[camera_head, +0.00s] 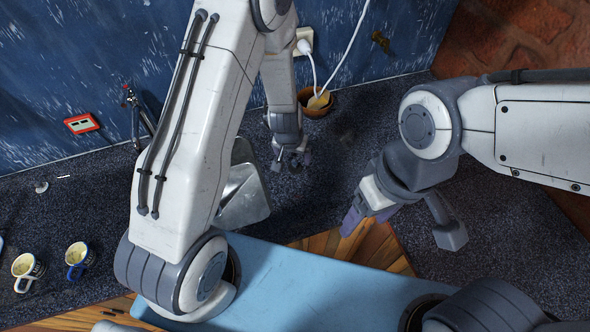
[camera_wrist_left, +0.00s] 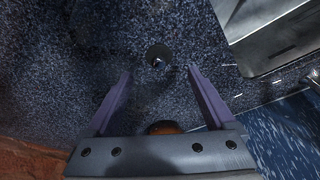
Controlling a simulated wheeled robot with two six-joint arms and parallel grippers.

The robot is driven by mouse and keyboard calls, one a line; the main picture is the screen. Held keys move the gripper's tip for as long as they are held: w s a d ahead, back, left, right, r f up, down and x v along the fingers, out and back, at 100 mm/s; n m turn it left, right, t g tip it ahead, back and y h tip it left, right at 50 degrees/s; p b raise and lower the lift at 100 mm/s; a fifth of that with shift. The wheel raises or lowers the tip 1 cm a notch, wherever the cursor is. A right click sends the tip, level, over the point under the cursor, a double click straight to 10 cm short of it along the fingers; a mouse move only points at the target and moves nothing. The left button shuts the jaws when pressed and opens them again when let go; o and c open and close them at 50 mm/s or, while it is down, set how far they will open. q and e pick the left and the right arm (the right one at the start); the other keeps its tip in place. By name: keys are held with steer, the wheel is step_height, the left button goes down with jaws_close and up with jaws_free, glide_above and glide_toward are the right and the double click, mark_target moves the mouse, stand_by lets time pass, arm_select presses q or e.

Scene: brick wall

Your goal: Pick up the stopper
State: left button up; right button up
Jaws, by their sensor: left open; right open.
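A small round dark piece, which looks like the stopper (camera_wrist_left: 158,55), lies on the speckled dark counter in the left wrist view. It is just past the fingertips of my left gripper (camera_wrist_left: 159,70), roughly centred between them, and not held. In the head view my left gripper (camera_head: 291,162) points down over the counter with its fingers apart; I cannot make out the stopper clearly there. My right gripper (camera_head: 368,217) is open and empty, over the right side near the wooden boards.
A metal basin (camera_head: 245,195) is partly hidden by my left arm. Two mugs (camera_head: 27,268) (camera_head: 79,257) and a red-and-white box (camera_head: 81,124) are at left.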

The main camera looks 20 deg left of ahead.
mark_target(295, 165)
arm_select(q)
steer(key=shift+p+x, duration=0.35)
steer(key=shift+x, duration=2.4)
steer(key=shift+s, duration=0.2)
jaws_close()
